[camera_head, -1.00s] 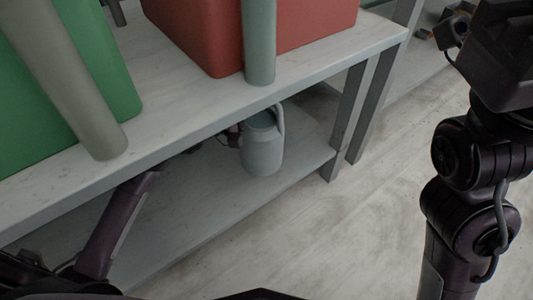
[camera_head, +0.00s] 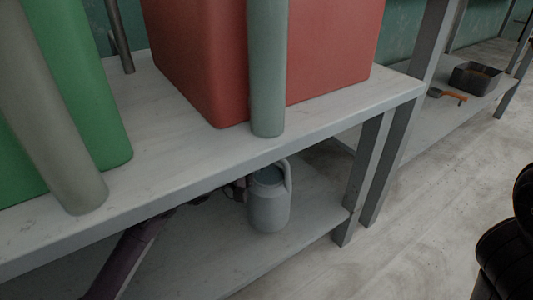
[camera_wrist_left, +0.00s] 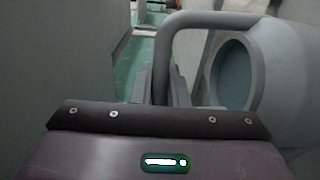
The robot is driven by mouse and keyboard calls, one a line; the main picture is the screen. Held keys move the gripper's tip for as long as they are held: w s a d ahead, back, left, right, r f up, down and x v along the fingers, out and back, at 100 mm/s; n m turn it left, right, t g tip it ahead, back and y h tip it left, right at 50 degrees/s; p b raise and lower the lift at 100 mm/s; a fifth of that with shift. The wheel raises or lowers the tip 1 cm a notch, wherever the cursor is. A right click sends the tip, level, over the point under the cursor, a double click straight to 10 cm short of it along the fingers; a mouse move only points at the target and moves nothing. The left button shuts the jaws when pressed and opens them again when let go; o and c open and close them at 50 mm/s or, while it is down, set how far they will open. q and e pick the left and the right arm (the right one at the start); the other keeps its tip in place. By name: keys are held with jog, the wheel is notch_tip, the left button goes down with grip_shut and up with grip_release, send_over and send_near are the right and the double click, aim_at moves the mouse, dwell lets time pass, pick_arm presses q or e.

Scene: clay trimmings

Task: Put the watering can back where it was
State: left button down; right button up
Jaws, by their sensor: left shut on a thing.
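The grey-blue watering can (camera_head: 268,207) stands upright on the lower shelf (camera_head: 300,240), under the tabletop and near its right end. My left gripper (camera_head: 239,189) reaches in below the tabletop from the left, partly hidden by the table edge. In the left wrist view the gripper (camera_wrist_left: 165,88) is shut on the watering can's handle (camera_wrist_left: 205,20). I cannot tell whether the can's base bears fully on the shelf. My right gripper is out of view; only part of that arm shows at the right edge.
A red bin (camera_head: 210,60) and a green bin (camera_head: 85,90) stand on the tabletop (camera_head: 180,140), with grey tubes in front. Table legs (camera_head: 365,175) stand right of the can. A dark tray (camera_head: 475,78) and an orange-handled tool (camera_head: 450,96) lie farther right. The floor between is clear.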

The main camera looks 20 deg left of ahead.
aim_at(266, 173)
pick_arm(q)
notch_tip(266, 173, down, 3)
jog(key=shift+f+b, duration=0.1)
jog(key=shift+b, duration=0.95)
jog(key=c, duration=1.8)
grip_release()
jog(key=shift+f, duration=0.2)
jog(key=o, duration=0.4)
